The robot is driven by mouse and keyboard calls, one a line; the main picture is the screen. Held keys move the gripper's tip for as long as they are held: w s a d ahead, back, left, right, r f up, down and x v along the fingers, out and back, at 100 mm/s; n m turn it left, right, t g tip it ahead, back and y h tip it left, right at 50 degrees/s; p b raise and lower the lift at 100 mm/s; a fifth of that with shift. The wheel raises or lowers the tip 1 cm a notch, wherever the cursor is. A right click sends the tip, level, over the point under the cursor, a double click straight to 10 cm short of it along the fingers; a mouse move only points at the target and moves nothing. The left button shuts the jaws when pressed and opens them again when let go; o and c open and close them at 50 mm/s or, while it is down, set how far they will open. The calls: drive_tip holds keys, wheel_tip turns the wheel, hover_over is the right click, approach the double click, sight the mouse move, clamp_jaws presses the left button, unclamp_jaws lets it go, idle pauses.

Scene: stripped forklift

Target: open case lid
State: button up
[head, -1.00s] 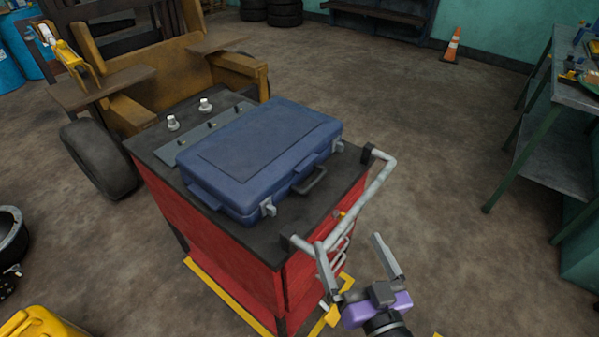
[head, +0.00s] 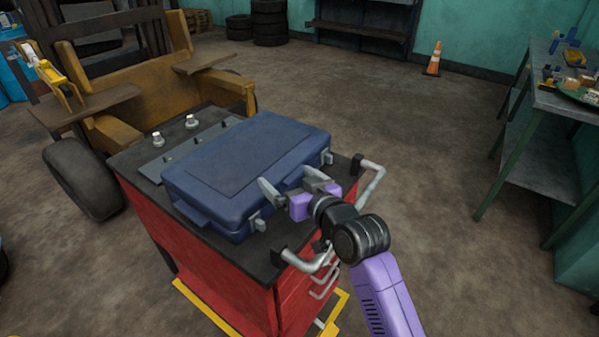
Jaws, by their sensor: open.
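The blue case (head: 235,165) lies flat and shut on the dark top of a red cart. Its lid is down. A grey latch (head: 256,222) shows at the near end of its front side, and another latch (head: 327,157) shows at the far end. My gripper (head: 290,186) is open at the case's front side, between the two latches. Its grey fingers are at the front edge near the handle, which they and the purple gripper body largely hide. I cannot tell whether the fingers touch the case.
The red cart (head: 208,258) has a pale push bar (head: 374,182) at its front right, close to my arm. White knobs (head: 158,139) stand behind the case. The stripped forklift (head: 150,90) is behind the cart. A green workbench (head: 540,140) stands at the right. The floor between is clear.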

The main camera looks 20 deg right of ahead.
sight(297, 175)
drive_tip(key=w+n+g, duration=0.1)
drive_tip(key=w, duration=0.1)
drive_tip(key=w+n+g, duration=0.1)
drive_tip(key=w+g, duration=0.1)
drive_tip(key=w, duration=0.1)
drive_tip(key=shift+w+a+y+b, duration=0.1)
drive_tip(key=shift+a+y+b, duration=0.1)
drive_tip(key=shift+y+b, duration=0.2)
drive_tip(key=g, duration=0.1)
drive_tip(key=w+n+g, duration=0.1)
drive_tip(key=shift+d+g, duration=0.25)
drive_tip(key=shift+g, duration=0.05)
drive_tip(key=s+d+r+n+g+h+b, duration=0.1)
drive_tip(key=s+d+r+n+g+h, duration=0.15)
drive_tip(key=d+r+g, duration=0.3)
drive_tip(key=shift+n+y, duration=0.25)
drive_tip(key=shift+y, duration=0.2)
drive_tip(key=shift+s+d+f+x, duration=0.1)
drive_tip(key=shift+s+d+x, duration=0.1)
drive_tip(key=shift+x, duration=1.15)
drive_tip(key=shift+s+d+f+x, duration=0.1)
drive_tip(key=shift+s+x, duration=0.1)
drive_tip(key=shift+x, duration=1.2)
drive_tip(key=shift+s+d+f+x, duration=0.1)
drive_tip(key=shift+s+f+x, duration=0.05)
drive_tip(key=shift+x, duration=1.2)
